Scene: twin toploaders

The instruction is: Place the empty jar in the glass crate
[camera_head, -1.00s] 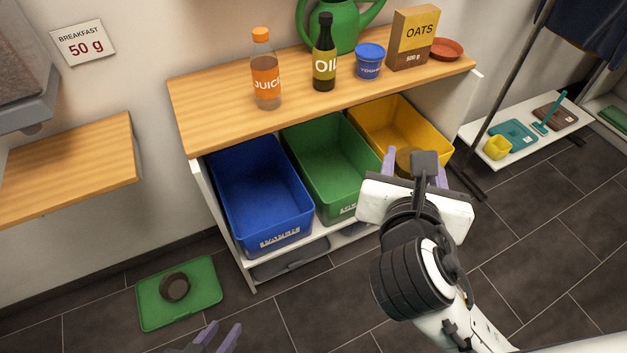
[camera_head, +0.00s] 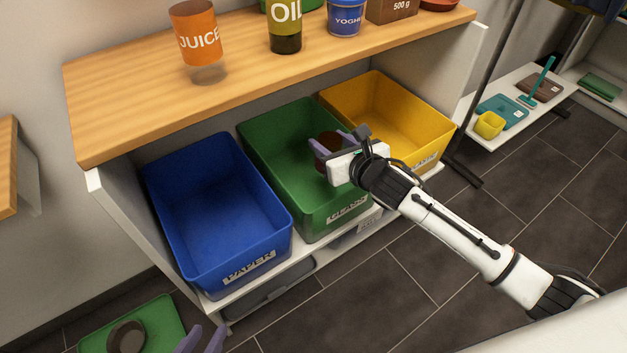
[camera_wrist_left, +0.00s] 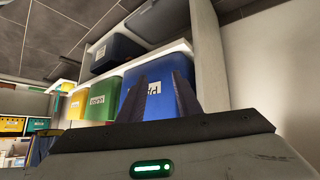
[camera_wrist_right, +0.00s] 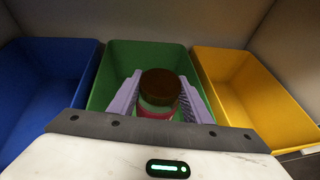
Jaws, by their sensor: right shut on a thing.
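My right gripper (camera_head: 333,153) is shut on the jar (camera_head: 327,148), which shows brown between the purple fingers. In the right wrist view the jar (camera_wrist_right: 160,88) has a brown round top, with clear greenish and reddish parts below. The gripper holds it above the green glass crate (camera_head: 275,165), within the crate's outline in both views. I cannot tell how far it is above the floor of the crate. My left gripper (camera_head: 202,340) is at the bottom edge of the head view, its fingers apart and empty.
The blue paper crate (camera_head: 215,205) stands left of the glass crate and the yellow crate (camera_head: 395,115) right of it. The wooden top (camera_head: 130,110) overhangs behind, bearing a juice bottle (camera_head: 195,40). A green mat (camera_head: 165,315) with a dark round thing lies on the floor.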

